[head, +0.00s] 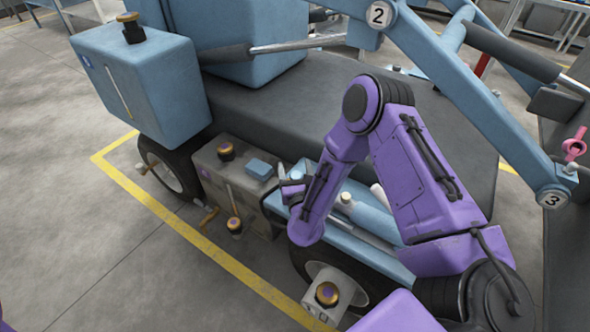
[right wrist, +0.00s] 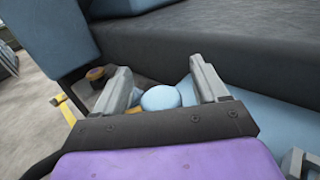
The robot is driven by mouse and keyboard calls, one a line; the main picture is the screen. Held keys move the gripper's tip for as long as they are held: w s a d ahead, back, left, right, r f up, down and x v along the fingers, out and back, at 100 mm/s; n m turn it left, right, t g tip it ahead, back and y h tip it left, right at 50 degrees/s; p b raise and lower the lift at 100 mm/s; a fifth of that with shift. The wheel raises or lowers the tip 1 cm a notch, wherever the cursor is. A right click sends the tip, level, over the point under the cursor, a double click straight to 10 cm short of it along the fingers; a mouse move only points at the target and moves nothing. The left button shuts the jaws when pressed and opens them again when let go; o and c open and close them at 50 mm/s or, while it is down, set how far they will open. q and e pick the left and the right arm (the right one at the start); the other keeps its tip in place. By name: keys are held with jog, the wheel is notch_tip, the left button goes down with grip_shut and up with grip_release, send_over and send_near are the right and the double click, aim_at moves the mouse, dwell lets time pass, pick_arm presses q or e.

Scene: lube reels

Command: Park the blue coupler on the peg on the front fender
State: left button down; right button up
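A light blue round piece, which looks like the blue coupler (right wrist: 160,98), shows between the two fingers of my right gripper (right wrist: 158,76) in the right wrist view. The fingers stand wide apart, with gaps visible beside the piece. In the head view the right gripper (head: 288,189) is at the blue tray-like frame on the machine's side, and the light blue piece (head: 297,172) shows just beyond it. The lower part of the piece is hidden. I cannot tell which part is the fender peg. My left gripper is not in view.
A grey box (head: 258,216) with gold-capped fittings stands left of the gripper. A blue tank (head: 150,85), a wheel (head: 165,172) and a pink fitting (head: 574,148) by label 3 are around. A blue boom (head: 475,100) crosses the upper right. Floor at left is clear.

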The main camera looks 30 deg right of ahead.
jog(key=v, duration=1)
jog(key=shift+s+a, duration=0.15)
jog(key=shift+s, duration=0.1)
jog(key=shift+f, duration=0.1)
